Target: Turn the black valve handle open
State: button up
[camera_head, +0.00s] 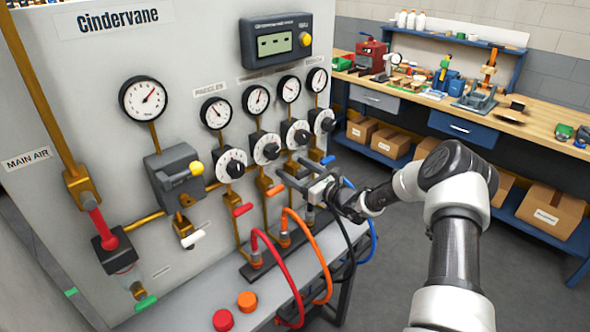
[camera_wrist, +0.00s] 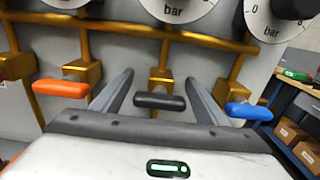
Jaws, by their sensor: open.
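The black valve handle (camera_wrist: 160,101) shows in the wrist view as a short rounded bar on a brass valve body and pipe. It lies crosswise in the gap between my two fingers. My gripper (camera_wrist: 160,90) is open, with one finger on each side of the handle and a visible gap to both of its ends. In the head view my gripper (camera_head: 290,172) is at the panel's right-hand row of valves and hides the black handle there, so I cannot make it out.
An orange handle (camera_wrist: 60,88) is left of my fingers and a blue handle (camera_wrist: 249,111) is close on the right. A red handle (camera_head: 242,210) is further left. Red hose (camera_head: 272,252), orange hose (camera_head: 318,250) and other hoses hang below. A workbench (camera_head: 470,112) stands behind right.

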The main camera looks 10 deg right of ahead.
jog(key=c, duration=1.1)
jog(key=shift+o, duration=0.2)
